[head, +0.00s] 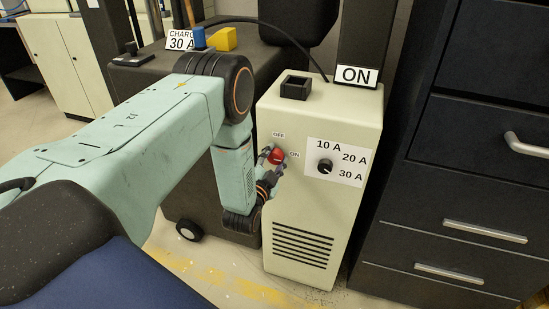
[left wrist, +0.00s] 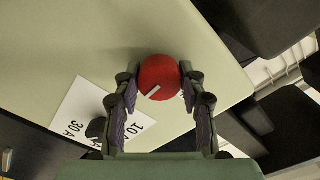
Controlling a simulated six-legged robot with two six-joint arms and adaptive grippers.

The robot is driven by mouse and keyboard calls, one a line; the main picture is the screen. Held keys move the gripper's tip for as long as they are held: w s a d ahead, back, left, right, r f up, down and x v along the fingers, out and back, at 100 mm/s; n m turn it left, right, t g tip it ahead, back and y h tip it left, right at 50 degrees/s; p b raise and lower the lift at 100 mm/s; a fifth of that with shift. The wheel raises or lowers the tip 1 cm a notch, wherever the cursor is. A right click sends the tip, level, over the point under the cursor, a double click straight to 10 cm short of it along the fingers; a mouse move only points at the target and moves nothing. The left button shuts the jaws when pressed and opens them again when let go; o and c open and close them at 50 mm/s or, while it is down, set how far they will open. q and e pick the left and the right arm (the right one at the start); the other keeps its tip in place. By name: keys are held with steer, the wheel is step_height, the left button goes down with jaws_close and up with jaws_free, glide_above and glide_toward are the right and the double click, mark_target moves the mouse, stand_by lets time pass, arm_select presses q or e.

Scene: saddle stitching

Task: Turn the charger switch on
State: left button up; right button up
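The charger is a cream upright cabinet (head: 343,118) with a red rotary switch knob (head: 276,156) on its front, between a small OFF label (head: 279,135) and a small ON label (head: 294,154). My left gripper (head: 270,158) is at the knob, one finger on each side. In the left wrist view the red knob (left wrist: 158,77) with a pale pointer line sits between the fingertips, which look to be touching its sides. Which label the pointer faces is too small to tell in the head view. My right gripper is not in view.
A black dial (head: 325,167) with 10 A, 20 A and 30 A marks is right of the switch. A large ON sign (head: 356,76) and a black socket block (head: 296,88) are on top. Dark drawers (head: 470,190) stand close at right. A dark wheeled unit stands at left.

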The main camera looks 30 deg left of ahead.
arm_select(q)
steer(key=o, duration=0.4)
steer(key=v, duration=1.2)
stand_by(0.3)
